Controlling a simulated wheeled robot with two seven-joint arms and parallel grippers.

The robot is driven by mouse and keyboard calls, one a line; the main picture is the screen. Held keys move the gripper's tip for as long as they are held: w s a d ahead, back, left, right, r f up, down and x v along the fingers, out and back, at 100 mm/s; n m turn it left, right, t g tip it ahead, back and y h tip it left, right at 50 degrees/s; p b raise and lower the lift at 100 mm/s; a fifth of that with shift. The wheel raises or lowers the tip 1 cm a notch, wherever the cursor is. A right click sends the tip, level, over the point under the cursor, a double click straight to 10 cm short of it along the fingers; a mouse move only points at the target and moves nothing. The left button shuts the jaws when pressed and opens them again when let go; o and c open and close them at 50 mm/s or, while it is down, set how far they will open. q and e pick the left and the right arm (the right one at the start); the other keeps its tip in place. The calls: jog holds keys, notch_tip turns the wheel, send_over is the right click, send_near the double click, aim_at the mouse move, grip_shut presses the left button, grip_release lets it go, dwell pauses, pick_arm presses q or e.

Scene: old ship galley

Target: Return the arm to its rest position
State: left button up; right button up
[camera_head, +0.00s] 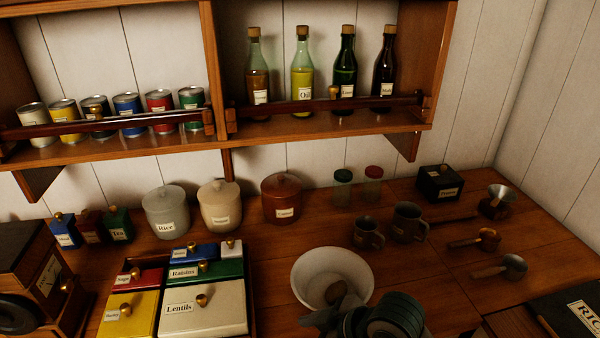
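At the bottom edge, a grey angular part (320,318) overlaps the front rim of a white bowl (303,272). Beside it are dark, ribbed round shapes (396,314), cut off by the frame. No fingertips can be made out, and nothing is seen held. A small brown thing (335,292) shows inside the bowl. My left gripper is not in view.
A box of labelled lidded compartments (252,300) is left of the bowl. Canisters (166,212), mugs (408,222) and scoops (513,267) stand around the counter. The shelf above holds cans and bottles (302,75). Bare wood (440,285) lies right of the bowl.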

jog(key=s+d+f+m+h, duration=0.45)
jog(key=s+d+f, duration=0.4)
jog(key=d, duration=0.25)
jog(key=s+d+f+m+h, duration=0.3)
jog(key=s+d+f+m, duration=0.3)
jog(key=s+d+f, duration=0.35)
notch_tip(320, 180, down, 31)
jog(key=s+d+g+b, duration=0.1)
jog(key=d+b, duration=0.1)
jog(key=b, duration=0.3)
jog(key=s+d+f+g+b, duration=0.1)
jog(key=s+f+b, duration=0.2)
jog(key=s+f, duration=0.6)
jog(key=s+d+f+b, duration=0.2)
jog(key=s+f, duration=0.7)
jog(key=f, duration=0.6)
jog(key=shift+s+g+b, duration=0.35)
jog(key=shift+g+b, duration=0.05)
jog(key=shift+c, duration=0.6)
